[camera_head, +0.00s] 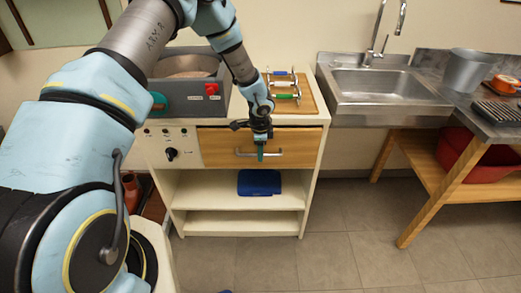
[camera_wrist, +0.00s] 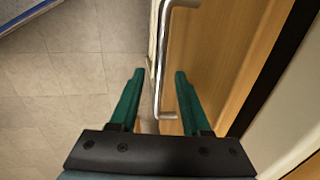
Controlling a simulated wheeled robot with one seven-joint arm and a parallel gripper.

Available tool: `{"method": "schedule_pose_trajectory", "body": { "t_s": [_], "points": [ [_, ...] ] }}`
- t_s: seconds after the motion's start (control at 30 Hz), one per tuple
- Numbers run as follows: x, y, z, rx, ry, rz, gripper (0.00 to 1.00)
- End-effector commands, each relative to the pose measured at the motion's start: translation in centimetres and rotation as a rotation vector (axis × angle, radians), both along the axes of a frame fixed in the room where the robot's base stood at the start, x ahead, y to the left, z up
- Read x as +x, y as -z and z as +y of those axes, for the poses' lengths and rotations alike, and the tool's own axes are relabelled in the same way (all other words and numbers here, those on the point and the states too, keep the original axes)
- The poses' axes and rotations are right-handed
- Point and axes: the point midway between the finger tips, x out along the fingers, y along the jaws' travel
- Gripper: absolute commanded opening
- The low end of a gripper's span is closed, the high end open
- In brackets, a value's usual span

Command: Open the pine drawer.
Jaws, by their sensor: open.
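The pine drawer (camera_head: 301,148) sits in the upper part of a white cabinet and looks shut. Its metal bar handle (camera_head: 241,153) runs level across its front. My gripper (camera_head: 261,156) is in front of the drawer at the handle. In the wrist view my gripper (camera_wrist: 158,73) is open, with its two green fingers apart. The handle (camera_wrist: 160,60) runs between the fingers, with one finger on each side. I cannot tell whether either finger touches it. The drawer front (camera_wrist: 215,50) fills the right of the wrist view.
A blue box (camera_head: 259,183) lies on the shelf below the drawer. A wooden tray (camera_head: 310,105) with several coloured-handled tools and a grey machine (camera_head: 186,95) stand on top. A sink (camera_head: 385,85) is at the right. The floor (camera_head: 325,220) in front is clear.

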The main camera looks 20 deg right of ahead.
Motion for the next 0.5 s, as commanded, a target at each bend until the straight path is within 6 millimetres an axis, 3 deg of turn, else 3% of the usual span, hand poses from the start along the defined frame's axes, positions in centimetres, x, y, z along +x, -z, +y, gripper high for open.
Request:
{"method": "schedule_pose_trajectory", "body": {
  "t_s": [0.23, 0.5],
  "points": [
    [0.02, 0.07, -0.01, 0.0, 0.0, 0.0, 0.47],
    [0.01, 0.05, 0.0, 0.0, 0.0, 0.0, 0.17]
  ]
}}
